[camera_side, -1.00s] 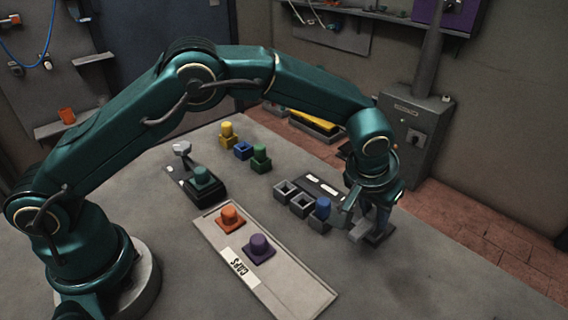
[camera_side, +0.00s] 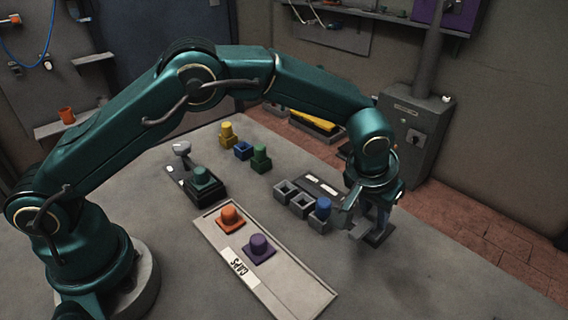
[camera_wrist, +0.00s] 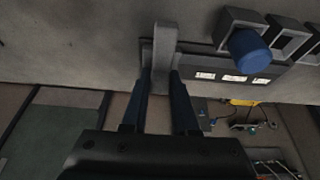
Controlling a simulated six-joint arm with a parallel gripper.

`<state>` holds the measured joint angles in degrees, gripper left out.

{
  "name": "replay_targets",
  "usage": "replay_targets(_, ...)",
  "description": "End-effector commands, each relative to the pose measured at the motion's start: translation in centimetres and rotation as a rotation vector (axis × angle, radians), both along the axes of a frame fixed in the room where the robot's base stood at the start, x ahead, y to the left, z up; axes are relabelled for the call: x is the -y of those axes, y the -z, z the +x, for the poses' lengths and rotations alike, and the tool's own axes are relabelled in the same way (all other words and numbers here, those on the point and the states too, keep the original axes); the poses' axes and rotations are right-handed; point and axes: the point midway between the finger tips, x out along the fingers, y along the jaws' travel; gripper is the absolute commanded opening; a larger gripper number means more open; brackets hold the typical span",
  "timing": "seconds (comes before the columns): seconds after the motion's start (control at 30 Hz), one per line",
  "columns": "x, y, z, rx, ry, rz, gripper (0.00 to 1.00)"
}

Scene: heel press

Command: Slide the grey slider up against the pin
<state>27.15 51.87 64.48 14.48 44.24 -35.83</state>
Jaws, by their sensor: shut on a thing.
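The grey slider (camera_wrist: 163,45) is a pale grey block between my gripper's (camera_wrist: 161,74) two dark fingers in the wrist view. The fingers are shut on it. In the side view my gripper (camera_side: 364,220) is low over the right part of the table, and the slider (camera_side: 357,233) shows only in part beneath it. A dark base (camera_side: 379,238) lies under and beside the gripper. I cannot make out the pin in either view; the gripper or slider may hide it.
Grey open sockets (camera_side: 300,204) stand left of my gripper, with a blue cap (camera_side: 322,208) on the nearest one. A tray marked CAPS (camera_side: 300,290) holds an orange (camera_side: 231,216) and a purple cap (camera_side: 259,246). The table's front right is clear.

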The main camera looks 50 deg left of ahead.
Motion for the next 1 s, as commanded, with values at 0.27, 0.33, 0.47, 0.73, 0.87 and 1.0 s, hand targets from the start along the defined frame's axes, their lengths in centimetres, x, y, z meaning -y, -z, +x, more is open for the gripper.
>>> replay_targets(0.27, -1.7, -0.1, 0.0, -0.003, -0.004, -0.001, 0.0)
replay_targets(0.33, -2.7, -0.1, 0.0, -0.003, -0.005, 0.0, 0.0)
replay_targets(0.47, -4.4, -0.1, 0.0, -0.002, -0.004, 0.0, 0.0)
replay_targets(0.73, -5.2, 0.0, 0.0, -0.002, 0.0, 0.0, 0.0)
replay_targets(0.87, -5.2, 0.0, -0.1, -0.002, 0.0, 0.001, 0.0)
replay_targets(1.0, -5.2, 0.0, -0.1, -0.002, 0.0, 0.001, 0.57)
